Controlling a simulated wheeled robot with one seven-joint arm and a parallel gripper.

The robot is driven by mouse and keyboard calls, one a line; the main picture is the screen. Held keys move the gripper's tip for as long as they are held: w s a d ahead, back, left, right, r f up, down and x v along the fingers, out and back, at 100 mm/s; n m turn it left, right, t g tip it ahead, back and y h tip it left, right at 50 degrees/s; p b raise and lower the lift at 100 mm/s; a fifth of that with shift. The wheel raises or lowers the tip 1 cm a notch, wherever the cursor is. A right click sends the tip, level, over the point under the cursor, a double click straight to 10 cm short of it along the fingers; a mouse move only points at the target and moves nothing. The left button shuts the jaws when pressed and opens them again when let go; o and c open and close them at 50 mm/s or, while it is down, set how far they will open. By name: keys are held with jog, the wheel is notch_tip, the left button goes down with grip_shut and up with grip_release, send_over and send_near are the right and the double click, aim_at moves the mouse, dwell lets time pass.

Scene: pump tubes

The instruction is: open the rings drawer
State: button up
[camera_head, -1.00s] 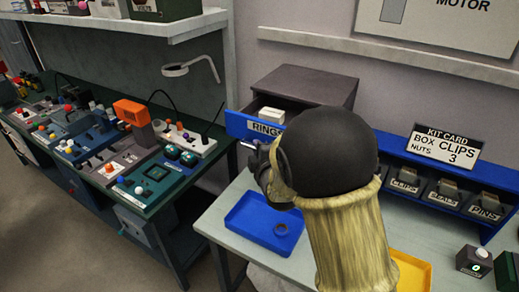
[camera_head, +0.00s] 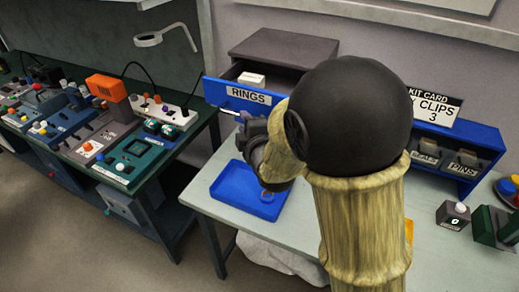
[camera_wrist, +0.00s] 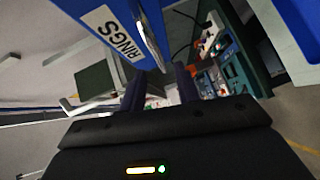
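The rings drawer (camera_head: 225,93) has a blue front with a RINGS label and stands pulled out of its dark grey cabinet (camera_head: 285,46). A white box (camera_head: 251,79) shows inside it. My gripper (camera_head: 241,118) is just below and in front of the drawer front, partly hidden by my arm. In the wrist view, the two fingers of my gripper (camera_wrist: 160,82) stand apart with nothing clearly between them. The metal handle (camera_wrist: 149,38) on the drawer front (camera_wrist: 85,60) lies just beyond the fingertips, apparently clear of them.
A blue tray (camera_head: 228,190) with a ring (camera_head: 267,194) sits on the table below the drawer. A blue rack of labelled bins (camera_head: 465,140) stands at the right, with a kit card above. A cluttered green bench (camera_head: 120,182) is at the left, across a gap.

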jog(key=b+v, duration=0.7)
jog(key=v, duration=0.4)
jog(key=shift+s, duration=0.2)
jog(key=shift+d, duration=0.1)
jog(key=s+d+f+m+g+h+p, duration=0.3)
jog(key=d+f+m+g, duration=0.3)
jog(key=d+m, duration=0.3)
jog(key=s+d+f+m+g+h+p, duration=0.3)
jog(key=s+d+f+m+g, duration=0.3)
jog(key=d+m, duration=0.4)
jog(key=f+m+h, duration=0.1)
jog(key=m, duration=0.1)
jog(key=shift+d+m+p, duration=0.2)
jog(key=shift+m+p, duration=0.1)
